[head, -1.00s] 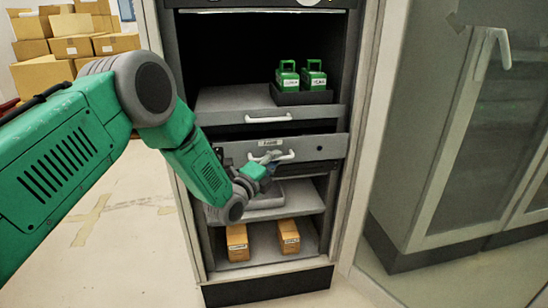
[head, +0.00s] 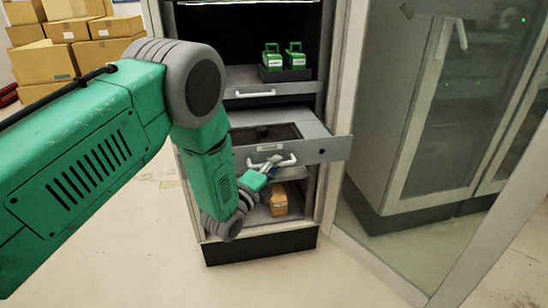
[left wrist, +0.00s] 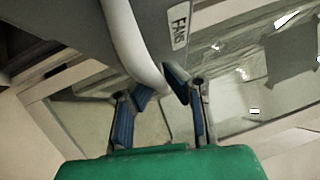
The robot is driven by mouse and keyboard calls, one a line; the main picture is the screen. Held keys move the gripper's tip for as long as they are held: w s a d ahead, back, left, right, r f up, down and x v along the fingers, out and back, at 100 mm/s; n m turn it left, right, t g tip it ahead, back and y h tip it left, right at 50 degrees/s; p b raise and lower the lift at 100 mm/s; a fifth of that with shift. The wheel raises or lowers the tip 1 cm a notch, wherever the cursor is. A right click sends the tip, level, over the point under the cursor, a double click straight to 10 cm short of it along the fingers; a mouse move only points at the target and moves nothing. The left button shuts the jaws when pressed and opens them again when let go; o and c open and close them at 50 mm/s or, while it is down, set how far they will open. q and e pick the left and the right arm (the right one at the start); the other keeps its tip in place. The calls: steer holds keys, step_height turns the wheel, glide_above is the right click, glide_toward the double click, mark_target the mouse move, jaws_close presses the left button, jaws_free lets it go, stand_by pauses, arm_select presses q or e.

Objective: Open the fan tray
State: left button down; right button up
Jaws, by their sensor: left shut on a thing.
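The fan tray (head: 306,149) is a grey drawer in the rack, pulled partly out, with its dark inside showing from above. Its front bears a white label, which reads FANS in the left wrist view (left wrist: 181,27), and a white bar handle (head: 286,161). My left gripper (head: 270,167) is shut on the handle. In the left wrist view its two blue fingers (left wrist: 160,98) close around the white handle (left wrist: 140,55). My right gripper is not in view.
Above is another grey drawer (head: 262,83) with a white handle, bearing two green boxes (head: 282,57). An orange-brown box (head: 279,199) stands on the shelf below. A glass-doored cabinet (head: 440,110) is at the right. Cardboard boxes (head: 70,40) are stacked at the back left.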

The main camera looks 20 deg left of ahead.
arm_select(q)
steer(key=shift+s+d+f, duration=0.2)
steer(key=shift+s+f, duration=0.1)
steer(key=shift+s, duration=0.1)
steer(key=c, duration=1.6)
jaws_free()
steer(key=shift+w, duration=0.1)
steer(key=shift+w+a, duration=0.1)
steer(key=shift+r, duration=0.1)
steer(key=v, duration=1.2)
